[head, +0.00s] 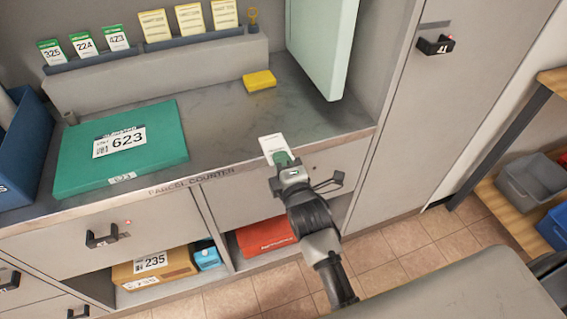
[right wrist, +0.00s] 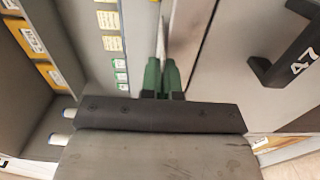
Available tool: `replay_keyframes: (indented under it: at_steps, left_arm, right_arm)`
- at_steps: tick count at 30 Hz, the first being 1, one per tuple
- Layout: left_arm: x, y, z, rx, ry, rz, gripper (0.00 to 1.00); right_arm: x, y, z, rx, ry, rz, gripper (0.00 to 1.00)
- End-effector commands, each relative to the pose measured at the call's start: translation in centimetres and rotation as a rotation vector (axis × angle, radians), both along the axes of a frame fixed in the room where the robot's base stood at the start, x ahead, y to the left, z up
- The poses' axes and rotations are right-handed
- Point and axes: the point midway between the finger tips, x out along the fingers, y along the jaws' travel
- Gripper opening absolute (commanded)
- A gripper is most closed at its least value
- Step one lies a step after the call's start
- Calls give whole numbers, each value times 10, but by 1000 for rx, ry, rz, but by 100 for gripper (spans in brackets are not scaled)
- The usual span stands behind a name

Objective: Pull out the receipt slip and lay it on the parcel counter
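The receipt slip (head: 270,143), a small white paper with print, is in the grasp of my right gripper (head: 281,159). It shows over the front edge of the parcel counter (head: 222,118); I cannot tell whether it touches the surface. In the right wrist view, the green fingertips of my right gripper (right wrist: 162,75) are close together, with a thin pale strip between and beyond them that looks like the slip edge-on. The counter is grey with a lettered front edge. My left gripper is in neither view.
A green parcel marked 623 (head: 80,160) covers the counter's left part. A yellow block (head: 259,80) lies near the back, beside a pale green open door (head: 325,45). Labelled cards stand on the rear ledge (head: 160,75). The counter's middle is clear. Drawer handles (head: 101,240) project below.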

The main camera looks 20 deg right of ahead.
Motion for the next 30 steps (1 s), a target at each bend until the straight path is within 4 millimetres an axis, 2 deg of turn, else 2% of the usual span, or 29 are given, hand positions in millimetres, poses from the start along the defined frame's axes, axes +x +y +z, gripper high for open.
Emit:
replay_keyframes:
  at_steps: [8, 14, 30]
  left_arm:
    - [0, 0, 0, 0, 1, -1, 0]
    - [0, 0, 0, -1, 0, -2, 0]
    - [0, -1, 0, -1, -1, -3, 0]
  right_arm:
    - [1, 0, 0, 0, 0, 0, 0]
    - [1, 0, 0, 0, 0, 0, 31]
    - [0, 0, 0, 0, 0, 0, 31]
